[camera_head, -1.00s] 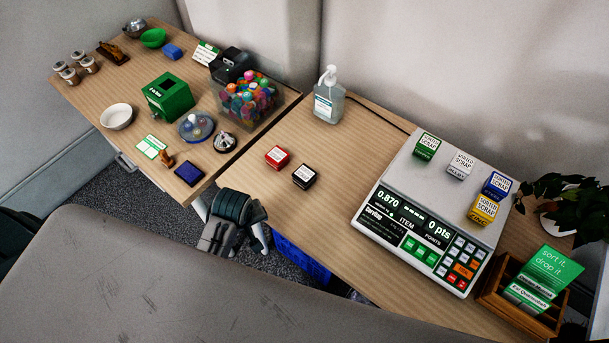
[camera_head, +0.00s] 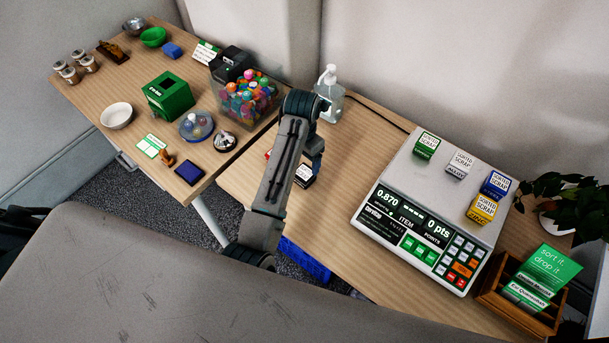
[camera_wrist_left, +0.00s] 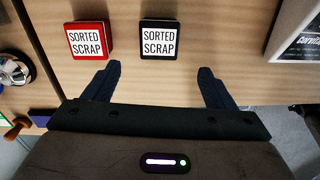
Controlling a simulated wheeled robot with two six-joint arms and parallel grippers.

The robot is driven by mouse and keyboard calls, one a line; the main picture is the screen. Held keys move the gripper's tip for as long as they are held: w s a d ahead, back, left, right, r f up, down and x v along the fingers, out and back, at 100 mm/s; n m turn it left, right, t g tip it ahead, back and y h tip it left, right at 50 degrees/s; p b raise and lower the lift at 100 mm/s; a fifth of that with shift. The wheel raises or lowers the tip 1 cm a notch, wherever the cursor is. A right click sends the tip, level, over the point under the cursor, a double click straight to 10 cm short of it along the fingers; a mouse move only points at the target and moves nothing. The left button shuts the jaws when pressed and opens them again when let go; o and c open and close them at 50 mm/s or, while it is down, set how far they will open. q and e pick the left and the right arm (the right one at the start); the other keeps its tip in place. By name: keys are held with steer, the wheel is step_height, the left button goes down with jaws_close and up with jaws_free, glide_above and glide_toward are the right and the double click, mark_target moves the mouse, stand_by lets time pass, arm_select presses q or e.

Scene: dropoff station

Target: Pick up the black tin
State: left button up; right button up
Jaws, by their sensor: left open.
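The black tin (camera_head: 304,175) stands on the wooden table, partly hidden behind my left arm in the head view. In the left wrist view the black tin (camera_wrist_left: 160,40) shows its white "SORTED SCRAP" label. It lies just beyond the fingertips, between their lines and nearer the left finger. My left gripper (camera_wrist_left: 158,72) is open and empty, its two fingers apart, not touching the tin. In the head view my arm hides most of the gripper. My right gripper is not in view.
A red tin (camera_wrist_left: 88,40) stands just left of the black one. A scale (camera_head: 432,205) carrying several tins stands to the right. A sanitizer bottle (camera_head: 329,95) stands behind my arm. Bare table lies between the black tin and the scale.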

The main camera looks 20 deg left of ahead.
mark_target(304, 172)
arm_select(q)
steer(key=shift+w+d, duration=0.15)
steer(key=shift+w, duration=0.05)
steer(key=shift+n, duration=0.3)
step_height(304, 172, down, 5)
steer(key=shift+f+p, duration=0.1)
steer(key=shift+p, duration=0.5)
steer(key=shift+w+f+p, duration=0.1)
steer(key=shift+f+p, duration=0.3)
steer(key=shift+f, duration=0.15)
steer(key=f+p, duration=0.1)
steer(key=f, duration=0.2)
steer(key=shift+w+f, duration=0.15)
steer(key=shift+w, duration=0.05)
steer(key=shift+f, duration=0.45)
steer(key=c, duration=1.1)
steer(key=shift+c, duration=0.5)
